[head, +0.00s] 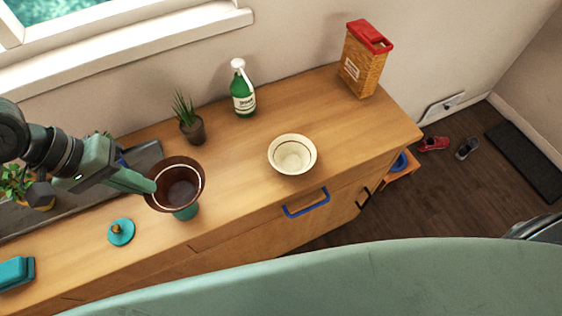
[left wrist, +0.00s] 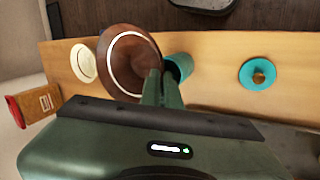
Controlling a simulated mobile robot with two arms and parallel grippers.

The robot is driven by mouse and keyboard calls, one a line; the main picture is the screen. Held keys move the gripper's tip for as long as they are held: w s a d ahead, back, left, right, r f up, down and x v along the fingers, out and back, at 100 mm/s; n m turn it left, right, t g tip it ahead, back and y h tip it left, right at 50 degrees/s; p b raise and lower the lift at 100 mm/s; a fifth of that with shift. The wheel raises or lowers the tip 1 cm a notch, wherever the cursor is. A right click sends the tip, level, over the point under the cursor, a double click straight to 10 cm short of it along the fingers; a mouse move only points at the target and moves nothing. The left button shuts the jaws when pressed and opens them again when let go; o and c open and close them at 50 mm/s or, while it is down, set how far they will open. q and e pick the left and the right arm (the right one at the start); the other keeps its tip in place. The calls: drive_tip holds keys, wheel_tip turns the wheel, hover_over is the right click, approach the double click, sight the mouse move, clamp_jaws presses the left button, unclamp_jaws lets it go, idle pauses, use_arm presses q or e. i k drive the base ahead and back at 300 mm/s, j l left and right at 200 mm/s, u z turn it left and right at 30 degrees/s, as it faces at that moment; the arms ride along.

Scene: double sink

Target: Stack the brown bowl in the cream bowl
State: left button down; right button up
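The brown bowl (head: 181,187) is held above the wooden counter at the left. My left gripper (head: 150,184) is shut on its rim, on the bowl's left side. In the left wrist view the brown bowl (left wrist: 128,62) appears at the fingertips (left wrist: 158,84), tilted in the picture. The cream bowl (head: 292,155) stands upright and empty on the counter, to the right of the brown bowl and apart from it. It also shows in the left wrist view (left wrist: 82,63), partly covered by the brown bowl. My right gripper is not in view.
A teal cup (head: 187,212) stands partly hidden under the brown bowl. A teal lid (head: 121,232) lies to its left. A potted plant (head: 190,122), a green bottle (head: 243,90) and a red-lidded box (head: 364,60) stand along the back. The counter around the cream bowl is clear.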

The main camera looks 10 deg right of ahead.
sight(293, 162)
drive_tip(key=l+u, duration=0.8)
drive_tip(key=k+l, duration=0.1)
drive_tip(key=l, duration=0.3)
drive_tip(key=k+l+u, duration=0.1)
drive_tip(key=l, duration=0.3)
drive_tip(key=k+l, duration=0.15)
drive_tip(key=l, duration=0.25)
drive_tip(key=k+l+u, duration=0.15)
drive_tip(key=l, duration=0.2)
drive_tip(key=k+l, duration=0.1)
drive_tip(key=l, duration=0.3)
